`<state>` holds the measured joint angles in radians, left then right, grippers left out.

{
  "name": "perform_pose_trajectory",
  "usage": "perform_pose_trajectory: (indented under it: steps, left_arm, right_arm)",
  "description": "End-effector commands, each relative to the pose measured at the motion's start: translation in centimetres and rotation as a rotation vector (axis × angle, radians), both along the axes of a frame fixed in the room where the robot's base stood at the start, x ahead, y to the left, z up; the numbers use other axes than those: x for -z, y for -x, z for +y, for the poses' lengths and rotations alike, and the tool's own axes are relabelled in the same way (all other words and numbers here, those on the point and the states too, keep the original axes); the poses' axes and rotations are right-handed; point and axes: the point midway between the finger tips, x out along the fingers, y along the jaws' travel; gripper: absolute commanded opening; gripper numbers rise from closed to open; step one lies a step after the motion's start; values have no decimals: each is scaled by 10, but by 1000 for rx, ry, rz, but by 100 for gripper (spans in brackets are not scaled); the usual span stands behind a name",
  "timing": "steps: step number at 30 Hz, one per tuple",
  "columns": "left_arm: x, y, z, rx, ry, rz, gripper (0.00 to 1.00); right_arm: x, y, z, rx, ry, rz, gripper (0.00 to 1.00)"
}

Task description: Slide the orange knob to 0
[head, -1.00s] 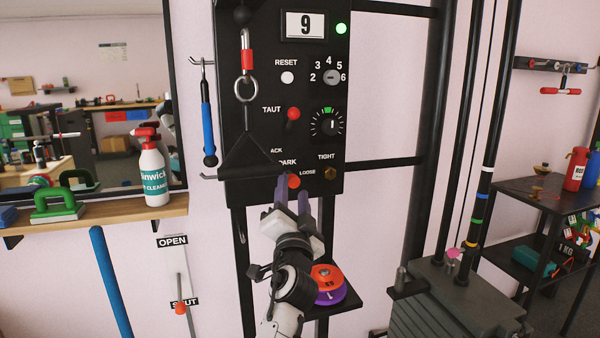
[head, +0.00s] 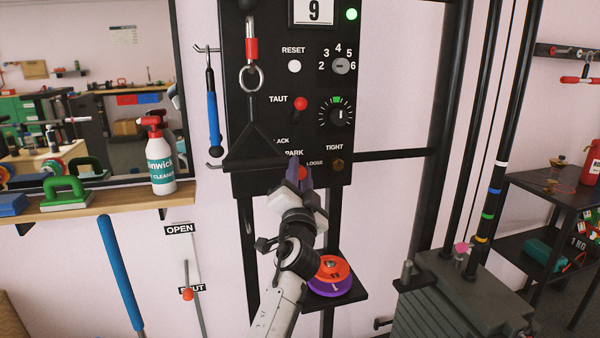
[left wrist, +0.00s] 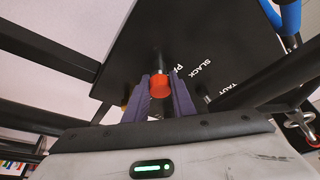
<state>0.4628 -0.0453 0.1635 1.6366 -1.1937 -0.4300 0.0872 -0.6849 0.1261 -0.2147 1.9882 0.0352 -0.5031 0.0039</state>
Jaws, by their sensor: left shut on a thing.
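The orange-red knob (head: 302,172) sits on the lower part of the black panel (head: 240,150), beside the words PARK and LOOSE. My left gripper (head: 301,178) reaches up to it from below. In the left wrist view the knob (left wrist: 160,86) is on a short dark stem between the two purple fingers (left wrist: 161,97), and they are shut on it. The fingers hide part of the knob in the head view. A second orange knob (head: 188,295) is on the OPEN/SHUT slider, at SHUT, apart from my gripper. I see no 0 mark. My right gripper is not in view.
A dark triangular handle (head: 257,148) hangs close to the left of my gripper. A brass knob (head: 337,165) is close to the right. Below is a small shelf (head: 352,291) with orange and purple discs (head: 330,275). A blue-handled tool (head: 214,125) hangs at the left.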

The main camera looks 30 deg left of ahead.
Motion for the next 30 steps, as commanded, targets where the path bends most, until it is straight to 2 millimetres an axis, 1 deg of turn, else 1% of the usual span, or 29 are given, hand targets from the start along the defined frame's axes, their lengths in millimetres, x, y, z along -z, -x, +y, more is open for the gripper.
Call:
perform_pose_trajectory:
  steps: [4, 9, 17, 18, 20, 21, 30]
  left_arm:
    - [1, 1, -4, 0, 1, -1, 0]
    - [1, 8, -20, 2, 2, -2, 0]
    - [0, 8, -21, 2, -1, 0, 0]
    - [0, 8, -21, 2, -1, 0, 29]
    - [0, 9, -21, 2, -1, 0, 40]
    - [0, 8, -21, 1, 0, 0, 42]
    - [1, 9, -21, 1, 0, 0, 42]
  right_arm:
    - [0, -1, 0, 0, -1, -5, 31]
    - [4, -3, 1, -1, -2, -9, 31]
    - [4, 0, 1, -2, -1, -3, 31]
    - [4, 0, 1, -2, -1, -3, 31]
    - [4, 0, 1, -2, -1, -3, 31]
    - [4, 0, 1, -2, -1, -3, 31]
    - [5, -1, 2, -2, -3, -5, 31]
